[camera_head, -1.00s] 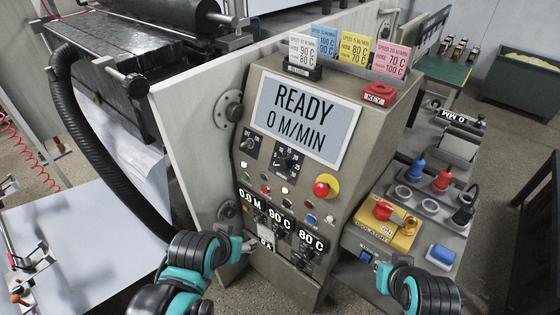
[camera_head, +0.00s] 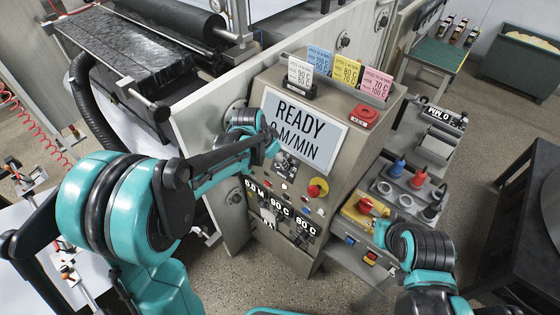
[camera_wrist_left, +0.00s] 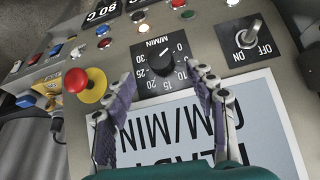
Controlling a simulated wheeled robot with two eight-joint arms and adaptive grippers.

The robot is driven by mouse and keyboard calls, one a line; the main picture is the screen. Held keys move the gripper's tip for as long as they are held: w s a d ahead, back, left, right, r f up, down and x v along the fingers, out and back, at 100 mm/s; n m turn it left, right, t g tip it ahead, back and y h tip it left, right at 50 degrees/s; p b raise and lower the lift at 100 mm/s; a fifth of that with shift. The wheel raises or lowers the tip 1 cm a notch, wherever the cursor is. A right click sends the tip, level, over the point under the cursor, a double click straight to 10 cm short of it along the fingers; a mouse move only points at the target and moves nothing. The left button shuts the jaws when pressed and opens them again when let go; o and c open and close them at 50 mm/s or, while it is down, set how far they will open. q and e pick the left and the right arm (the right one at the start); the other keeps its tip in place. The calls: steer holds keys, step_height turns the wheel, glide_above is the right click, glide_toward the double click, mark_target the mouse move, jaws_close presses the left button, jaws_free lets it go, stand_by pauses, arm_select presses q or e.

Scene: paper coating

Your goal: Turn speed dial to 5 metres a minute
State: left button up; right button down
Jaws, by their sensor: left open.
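The speed dial (camera_wrist_left: 160,58) is a black knob on a black plate marked M/MIN, with numbers from 0 to 30 around it. It appears upside down in the left wrist view; its exact setting is hard to read. In the head view the dial plate (camera_head: 287,163) is partly covered by my left gripper (camera_head: 274,143). In the wrist view my left gripper (camera_wrist_left: 162,76) is open and empty, its fingertips apart, one to each side of the knob's near side. I cannot tell if they touch the panel. My right gripper (camera_head: 378,234) is near the isolator box, its fingers unclear.
The display (camera_head: 310,130) reads READY, with its number partly covered by my left arm. A red emergency button (camera_wrist_left: 76,80) on a yellow base and an ON/OFF switch (camera_wrist_left: 249,36) flank the dial. Coloured speed cards (camera_head: 348,72) stand on top of the console.

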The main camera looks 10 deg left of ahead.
mark_target(280, 168)
arm_select(q)
steer(key=b+x, duration=0.1)
steer(key=x, duration=0.5)
steer(key=shift+w+f, duration=0.15)
steer(key=shift+f, duration=0.25)
steer(key=c, duration=1.2)
